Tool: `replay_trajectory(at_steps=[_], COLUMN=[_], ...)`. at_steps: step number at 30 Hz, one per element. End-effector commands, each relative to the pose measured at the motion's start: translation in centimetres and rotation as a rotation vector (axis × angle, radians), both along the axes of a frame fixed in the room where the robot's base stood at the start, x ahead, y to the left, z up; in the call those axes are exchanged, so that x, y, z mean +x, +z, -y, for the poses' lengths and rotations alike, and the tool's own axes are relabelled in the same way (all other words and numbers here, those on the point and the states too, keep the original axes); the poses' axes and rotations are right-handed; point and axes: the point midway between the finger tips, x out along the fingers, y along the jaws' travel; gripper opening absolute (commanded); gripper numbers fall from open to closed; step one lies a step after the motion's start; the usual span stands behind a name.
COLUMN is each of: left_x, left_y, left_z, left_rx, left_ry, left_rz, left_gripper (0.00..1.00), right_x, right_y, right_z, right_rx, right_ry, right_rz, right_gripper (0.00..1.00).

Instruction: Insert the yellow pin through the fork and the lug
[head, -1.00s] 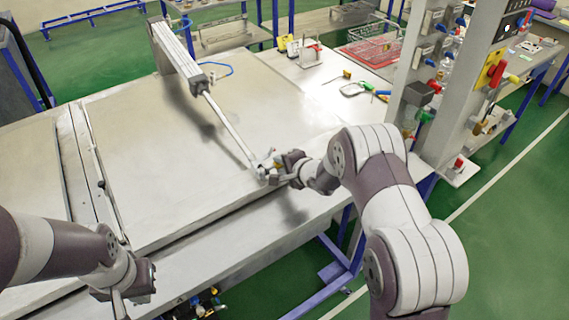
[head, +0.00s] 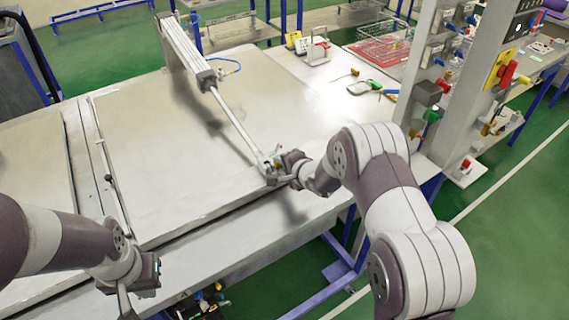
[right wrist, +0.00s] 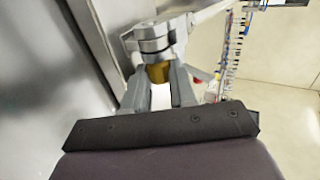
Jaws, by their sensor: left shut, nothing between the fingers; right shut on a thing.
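The pneumatic cylinder (head: 185,50) stands over the large metal lid (head: 235,125), its rod (head: 235,118) slanting down to the rod end. The fork (head: 268,165) at the rod end is small in the head view; it shows larger in the right wrist view (right wrist: 153,36). My right gripper (head: 276,171) is at the fork, and its fingers (right wrist: 160,92) are shut on the yellow pin (right wrist: 158,72), just below the fork. The lug is not clearly seen, and I cannot tell how deep the pin sits. My left gripper (head: 124,300) is shut and empty at the lower left.
A second lid (head: 30,165) lies at the left. A grey post with valves (head: 440,80) stands right of the table. Tools with a green handle (head: 374,85) and a wire basket (head: 385,48) lie at the back right. The middle of the lid is clear.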

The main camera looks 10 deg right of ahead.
Motion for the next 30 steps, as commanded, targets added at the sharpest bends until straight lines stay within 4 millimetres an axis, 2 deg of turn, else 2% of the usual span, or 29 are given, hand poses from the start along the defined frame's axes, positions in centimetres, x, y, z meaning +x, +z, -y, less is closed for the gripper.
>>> replay_trajectory(at_steps=[2, 3, 5, 23, 26, 30], left_x=[0.0, 0.0, 0.0, 0.0, 0.0, 0.0], left_y=[0.0, 0.0, 0.0, -0.1, -0.2, -0.6], left_z=[0.0, 0.0, 0.0, 0.0, 0.0, 0.0], left_rx=[0.0, 0.0, 0.0, 0.0, 0.0, 0.0], left_ry=[0.0, 0.0, 0.0, 0.0, 0.0, 0.0], left_rz=[0.0, 0.0, 0.0, 0.0, 0.0, 0.0], left_gripper=[0.0, 0.0, 0.0, 0.0, 0.0, 0.0], right_x=[-0.1, -0.1, 0.0, -0.5, -1.1, -3.2], right_y=[0.0, 0.0, 0.0, -0.6, -0.2, 1.3], right_z=[-0.2, -0.1, -0.1, 0.0, 0.2, 1.0], right_rx=[0.0, 0.0, 0.0, -0.003, -0.003, -0.002], right_ry=[0.0, 0.0, 0.0, -0.002, -0.002, -0.003], right_rz=[0.0, 0.0, 0.0, -0.015, -0.016, -0.01], right_gripper=[0.0, 0.38, 0.55, 0.55, 0.55, 0.55])
